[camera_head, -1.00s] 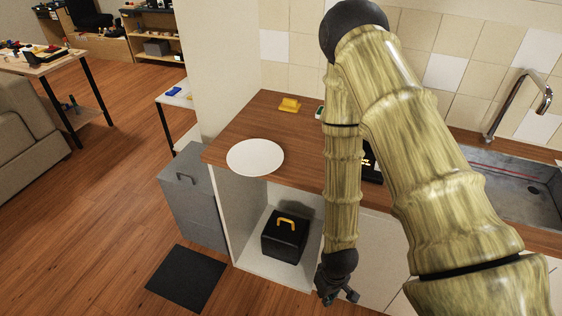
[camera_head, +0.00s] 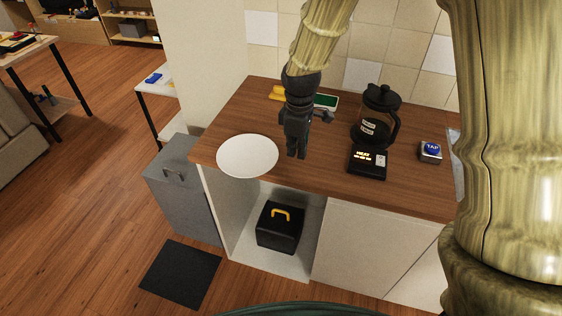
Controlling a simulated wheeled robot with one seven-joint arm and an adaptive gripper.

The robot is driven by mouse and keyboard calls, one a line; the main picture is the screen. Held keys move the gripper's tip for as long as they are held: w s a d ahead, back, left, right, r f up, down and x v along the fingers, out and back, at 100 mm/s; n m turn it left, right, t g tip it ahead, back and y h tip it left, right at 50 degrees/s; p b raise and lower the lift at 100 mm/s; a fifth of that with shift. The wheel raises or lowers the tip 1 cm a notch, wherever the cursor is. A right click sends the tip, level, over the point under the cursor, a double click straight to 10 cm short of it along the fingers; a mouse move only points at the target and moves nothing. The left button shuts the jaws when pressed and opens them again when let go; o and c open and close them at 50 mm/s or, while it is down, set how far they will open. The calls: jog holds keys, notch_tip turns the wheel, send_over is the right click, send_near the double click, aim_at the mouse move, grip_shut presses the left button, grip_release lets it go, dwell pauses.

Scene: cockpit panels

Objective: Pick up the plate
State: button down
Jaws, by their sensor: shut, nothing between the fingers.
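A white round plate (camera_head: 247,156) lies flat on the wooden counter (camera_head: 325,175) near its left front corner. Its left and front rim reach close to the counter's edges. My gripper (camera_head: 297,154) is shut and empty, pointing down over the counter to the right of the plate. It appears apart from the plate. Its exact height above the counter is hard to tell.
A coffee press (camera_head: 377,115) stands on the counter to the right, behind a black scale (camera_head: 367,162). A blue-topped TAP box (camera_head: 430,151) is farther right. A yellow object (camera_head: 278,93) and a green-screened device (camera_head: 325,101) lie behind my gripper. A black toolbox (camera_head: 280,228) sits below.

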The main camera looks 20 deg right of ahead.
aim_at(277, 173)
jog(key=f+p, duration=0.3)
jog(key=f, duration=0.6)
jog(key=shift+w, duration=0.2)
jog(key=shift+w+a+p, duration=0.65)
jog(key=shift+a+p, duration=0.05)
jog(key=shift+a, duration=0.15)
jog(key=shift+w+a+f+p, duration=0.15)
jog(key=shift+w+a+p, duration=0.3)
jog(key=shift+a, duration=0.35)
jog(key=shift+w+a, duration=0.1)
jog(key=shift+w+a, duration=0.5)
jog(key=shift+a, duration=0.15)
jog(key=shift+s, duration=0.1)
